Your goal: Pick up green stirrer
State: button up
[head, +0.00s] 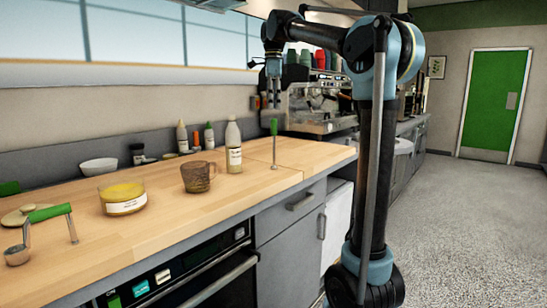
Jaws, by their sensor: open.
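The green stirrer (274,128) stands upright near the right end of the wooden counter, with a green top and a thin stem below. My gripper (273,104) points down directly above it in the picture, fingers open and empty. A small gap shows between the fingertips and the green top. I cannot tell how the two line up in depth. Another green-handled metal item (50,212) lies at the counter's left.
On the wooden counter (225,205) stand a white bottle (233,147), a brown mug (198,177), a yellow-filled glass bowl (123,198) and a white bowl (99,166). A coffee machine (318,107) stands behind, right of my gripper. The floor at right is clear.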

aim_at(274, 134)
jog(key=shift+s+d+f, duration=0.1)
jog(key=shift+s+f, duration=0.05)
jog(key=shift+f, duration=2.1)
jog(key=shift+s+f, duration=0.1)
jog(key=shift+f, duration=2.1)
grip_shut()
